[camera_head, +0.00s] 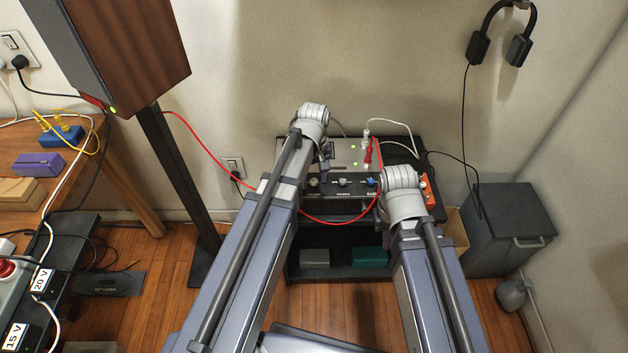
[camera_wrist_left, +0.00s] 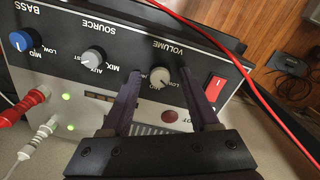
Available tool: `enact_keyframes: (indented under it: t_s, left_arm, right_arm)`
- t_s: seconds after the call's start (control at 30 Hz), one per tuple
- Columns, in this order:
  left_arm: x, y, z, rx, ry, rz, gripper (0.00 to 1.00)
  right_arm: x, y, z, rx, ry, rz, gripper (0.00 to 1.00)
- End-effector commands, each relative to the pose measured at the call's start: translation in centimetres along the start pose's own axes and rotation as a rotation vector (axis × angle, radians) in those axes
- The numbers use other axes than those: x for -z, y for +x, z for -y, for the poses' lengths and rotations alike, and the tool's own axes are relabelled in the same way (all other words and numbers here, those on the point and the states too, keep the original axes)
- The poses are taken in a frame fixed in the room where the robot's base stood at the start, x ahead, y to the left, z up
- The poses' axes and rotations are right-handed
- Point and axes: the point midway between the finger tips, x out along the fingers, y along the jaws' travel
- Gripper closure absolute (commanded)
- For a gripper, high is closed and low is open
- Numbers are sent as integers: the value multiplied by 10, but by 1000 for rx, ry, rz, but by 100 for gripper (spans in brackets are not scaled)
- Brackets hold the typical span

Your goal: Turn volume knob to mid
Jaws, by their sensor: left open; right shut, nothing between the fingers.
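The volume knob (camera_wrist_left: 160,77) is a small light-grey knob on the amplifier's black front panel, which appears upside down in the left wrist view. It is the leftmost panel knob (camera_head: 314,182) in the head view. My left gripper (camera_wrist_left: 163,74) is open, with one dark finger on each side of the volume knob. I cannot tell whether either finger touches it. The left gripper also shows in the head view (camera_head: 323,163), above the panel. The knob's pointer direction is not clear. My right arm reaches the amplifier's right side; its fingers are hidden behind its wrist.
A grey source knob (camera_wrist_left: 93,60), a blue bass knob (camera_wrist_left: 21,41) and a red switch (camera_wrist_left: 215,88) share the panel. A red cable (camera_head: 340,222) loops in front of the amplifier. A speaker (camera_head: 125,50) stands left; a grey bin (camera_head: 505,230) stands right.

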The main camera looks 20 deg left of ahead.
Motion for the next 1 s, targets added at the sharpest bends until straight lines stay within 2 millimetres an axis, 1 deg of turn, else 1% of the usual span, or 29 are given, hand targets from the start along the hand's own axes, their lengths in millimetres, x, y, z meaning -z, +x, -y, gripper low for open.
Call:
enact_keyframes:
  t_s: [0.1,0.63,1.0]
  left_arm:
    - [0,-1,0,0,0,0,40]
    - [0,0,0,0,0,0,100]
    - [0,0,0,0,6,0,100]
  right_arm:
    - [0,-1,0,0,0,0,100]
    - [0,0,0,0,0,0,100]
    - [0,0,0,0,0,0,100]
